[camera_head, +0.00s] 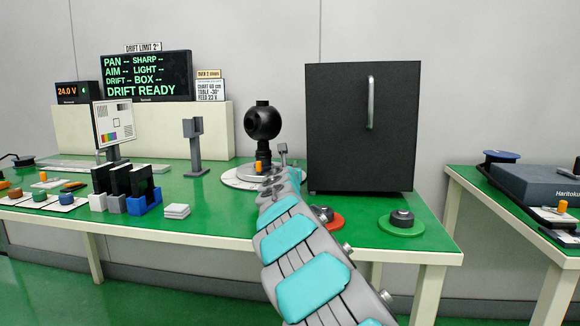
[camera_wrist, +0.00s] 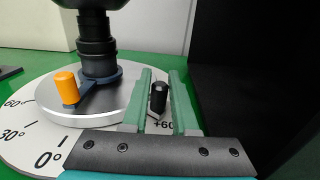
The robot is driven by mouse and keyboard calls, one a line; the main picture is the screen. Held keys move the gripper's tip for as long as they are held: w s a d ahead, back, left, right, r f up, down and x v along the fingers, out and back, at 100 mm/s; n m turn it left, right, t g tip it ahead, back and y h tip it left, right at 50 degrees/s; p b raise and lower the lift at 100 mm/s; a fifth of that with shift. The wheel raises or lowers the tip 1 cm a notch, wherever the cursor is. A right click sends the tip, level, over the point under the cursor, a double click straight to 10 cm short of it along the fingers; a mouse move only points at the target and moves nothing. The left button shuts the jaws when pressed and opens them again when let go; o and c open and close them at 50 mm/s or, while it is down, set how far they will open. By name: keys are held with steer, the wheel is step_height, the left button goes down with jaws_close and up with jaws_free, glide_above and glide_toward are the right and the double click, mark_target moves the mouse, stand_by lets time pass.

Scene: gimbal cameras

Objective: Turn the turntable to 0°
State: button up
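The turntable is a white disc (camera_wrist: 30,104) with degree marks; it also shows in the head view (camera_head: 232,181). A raised grey platform (camera_wrist: 85,122) on it carries a black ball-shaped camera (camera_head: 262,122) on a post. An orange peg (camera_wrist: 66,88) stands on the platform's left side, near the marks for 30° and 0°. My gripper (camera_wrist: 160,72) is over the disc's right side near the +60 mark. Its two fingers are apart, with a short black post (camera_wrist: 159,98) showing between them and gaps on both sides. Whether the fingers touch the post is unclear.
A tall black box (camera_head: 345,130) stands right of the turntable. A grey stand (camera_head: 194,145) and a test chart (camera_head: 114,122) are to the left. Red (camera_head: 333,221) and green (camera_head: 401,228) round bases sit at front right.

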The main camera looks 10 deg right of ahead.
jaws_close()
stand_by(0.9)
